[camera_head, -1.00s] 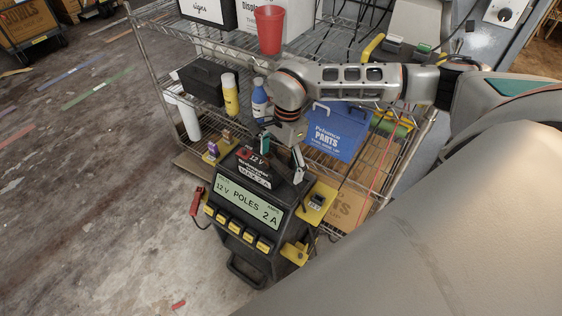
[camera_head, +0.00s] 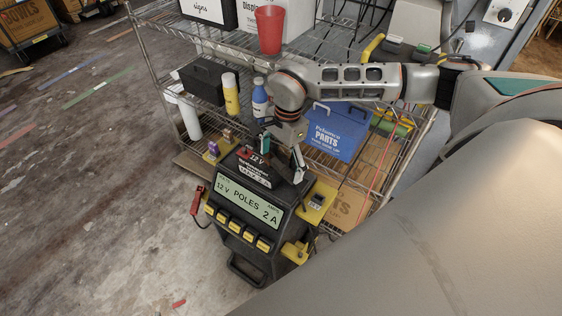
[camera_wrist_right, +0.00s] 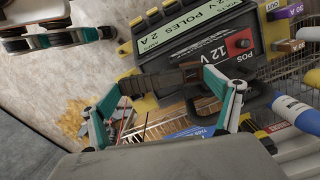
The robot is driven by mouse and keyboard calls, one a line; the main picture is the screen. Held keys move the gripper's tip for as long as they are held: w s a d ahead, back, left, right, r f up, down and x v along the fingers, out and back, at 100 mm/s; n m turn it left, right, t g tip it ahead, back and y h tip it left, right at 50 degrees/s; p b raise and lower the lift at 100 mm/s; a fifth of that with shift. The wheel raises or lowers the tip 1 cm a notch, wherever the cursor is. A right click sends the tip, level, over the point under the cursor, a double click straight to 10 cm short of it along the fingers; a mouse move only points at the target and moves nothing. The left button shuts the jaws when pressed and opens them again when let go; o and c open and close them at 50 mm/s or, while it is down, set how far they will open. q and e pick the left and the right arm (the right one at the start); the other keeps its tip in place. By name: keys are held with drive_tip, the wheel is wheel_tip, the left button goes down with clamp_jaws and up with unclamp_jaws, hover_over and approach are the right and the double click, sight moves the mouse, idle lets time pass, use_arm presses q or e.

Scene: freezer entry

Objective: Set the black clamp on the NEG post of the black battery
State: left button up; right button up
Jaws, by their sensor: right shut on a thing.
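The black battery (camera_head: 247,173) sits on top of the charger; its 12 V label and red POS post (camera_wrist_right: 239,44) show. The NEG post is not visible; the clamp and my gripper cover that side. My right gripper (camera_head: 281,158) is over the battery's right side. In the right wrist view its teal-padded fingers (camera_wrist_right: 162,98) are closed on the dark black clamp (camera_wrist_right: 160,83), held close to the battery top. I cannot tell whether the clamp touches the post. My left gripper (camera_wrist_right: 62,36) shows only partly at the top left of the wrist view; its opening is unclear.
The charger display (camera_head: 246,201) reads 12 V POLES 2 A. A red clamp (camera_head: 197,201) hangs at its left. Yellow brackets (camera_head: 318,200) stick out at its sides. Behind stands a wire shelf with a blue parts case (camera_head: 335,133), bottles and a red cup (camera_head: 269,29).

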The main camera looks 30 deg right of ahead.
drive_tip(key=shift+f+b, duration=0.45)
drive_tip(key=shift+f, duration=0.85)
drive_tip(key=o, duration=1.1)
drive_tip(key=shift+c, duration=0.2)
wheel_tip(320, 180, up, 12)
drive_tip(key=d, duration=0.1)
drive_tip(key=shift+d, duration=0.25)
drive_tip(key=shift+w+a+f, duration=0.1)
drive_tip(key=shift+f, duration=0.05)
